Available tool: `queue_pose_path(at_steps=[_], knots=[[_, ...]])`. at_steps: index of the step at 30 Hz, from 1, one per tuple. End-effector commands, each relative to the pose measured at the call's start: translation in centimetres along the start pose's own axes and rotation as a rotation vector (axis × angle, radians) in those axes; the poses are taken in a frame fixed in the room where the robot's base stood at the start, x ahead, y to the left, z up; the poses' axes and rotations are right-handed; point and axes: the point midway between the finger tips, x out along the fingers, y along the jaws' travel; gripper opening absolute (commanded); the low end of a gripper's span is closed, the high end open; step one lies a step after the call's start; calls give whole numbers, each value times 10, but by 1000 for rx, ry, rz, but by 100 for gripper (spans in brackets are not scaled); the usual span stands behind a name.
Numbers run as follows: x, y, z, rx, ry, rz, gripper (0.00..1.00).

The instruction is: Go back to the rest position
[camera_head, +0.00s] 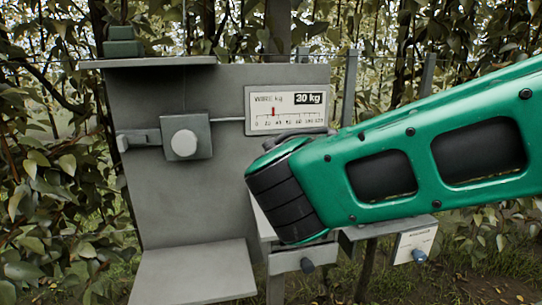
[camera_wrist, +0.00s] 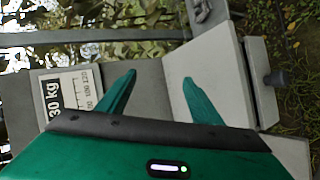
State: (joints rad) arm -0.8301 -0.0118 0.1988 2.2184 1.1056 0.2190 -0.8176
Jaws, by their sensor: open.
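My gripper (camera_wrist: 159,76) shows in the wrist view with its two green fingers spread apart and nothing between them. It is in front of a grey weighing stand (camera_wrist: 150,90). In the head view my green arm reaches in from the right across the stand's right side. My fingers cannot be made out there, and the arm hides part of the stand.
The grey stand (camera_head: 225,170) has a 30 kg dial plate (camera_head: 286,109), a round knob (camera_head: 184,143) and a low grey shelf (camera_head: 195,275). Leafy trees (camera_head: 50,150) stand close behind.

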Motion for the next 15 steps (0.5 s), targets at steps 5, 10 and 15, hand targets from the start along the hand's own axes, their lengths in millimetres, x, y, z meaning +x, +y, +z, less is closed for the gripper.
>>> queue_pose_path(at_steps=[5, 10, 15], knots=[[38, -7, 112, 243, -200, -147, 60], [44, -30, 209, 488, -384, -276, 60], [27, -63, 292, 745, -564, -394, 60]])
